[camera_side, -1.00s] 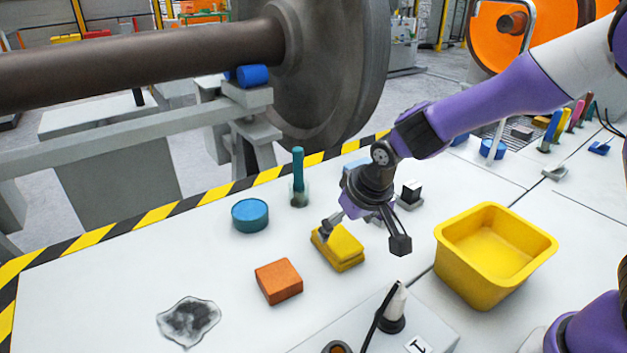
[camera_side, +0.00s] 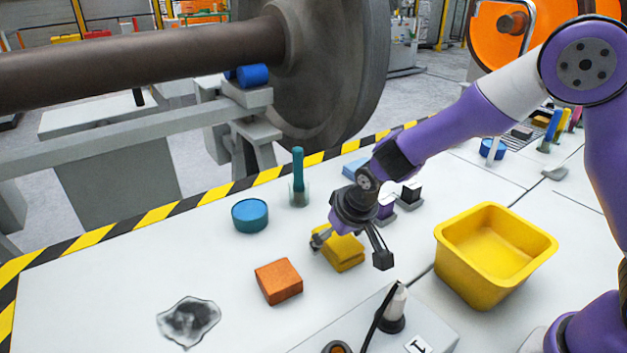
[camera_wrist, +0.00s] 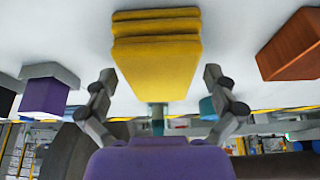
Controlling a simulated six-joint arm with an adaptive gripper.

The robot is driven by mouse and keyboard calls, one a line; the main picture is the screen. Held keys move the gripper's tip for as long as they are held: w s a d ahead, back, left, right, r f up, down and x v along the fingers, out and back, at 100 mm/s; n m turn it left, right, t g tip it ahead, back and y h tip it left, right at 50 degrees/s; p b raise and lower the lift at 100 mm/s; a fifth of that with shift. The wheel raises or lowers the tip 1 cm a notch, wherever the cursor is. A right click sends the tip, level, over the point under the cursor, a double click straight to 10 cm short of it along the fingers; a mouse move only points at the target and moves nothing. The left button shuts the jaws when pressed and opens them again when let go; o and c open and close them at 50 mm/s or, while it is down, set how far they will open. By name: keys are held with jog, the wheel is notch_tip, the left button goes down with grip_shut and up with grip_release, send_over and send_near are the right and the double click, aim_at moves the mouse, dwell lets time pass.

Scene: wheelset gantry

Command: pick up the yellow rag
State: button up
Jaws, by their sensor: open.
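The yellow rag (camera_side: 341,251) is a folded stack lying on the white table, left of the yellow bin. My gripper (camera_side: 349,250) is low over the rag in the side view, its fingers spread to either side, and hides part of the rag's top. In the wrist view the rag (camera_wrist: 158,62) lies ahead of my gripper (camera_wrist: 158,80), centred between the two open fingers. I see no finger pressed on the rag, though contact is hard to tell.
An orange block (camera_side: 278,281) lies left of the rag. A round blue tin (camera_side: 250,215) and a teal-handled tool in a cup (camera_side: 298,180) stand behind. The yellow bin (camera_side: 492,262) is at right.

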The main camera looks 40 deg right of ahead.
dwell(0.3)
jog(key=c, duration=1.1)
jog(key=shift+f, duration=0.1)
notch_tip(320, 180, up, 5)
jog(key=shift+r, duration=0.1)
jog(key=s+a+r, duration=0.2)
jog(key=a, duration=0.1)
jog(key=s+a+r, duration=0.2)
jog(key=s, duration=0.1)
jog(key=s+a+r, duration=0.2)
jog(key=s+a, duration=0.1)
jog(key=shift+a+r, duration=0.2)
jog(key=shift+a, duration=0.15)
jog(key=shift+w, duration=0.1)
jog(key=shift+o, duration=0.6)
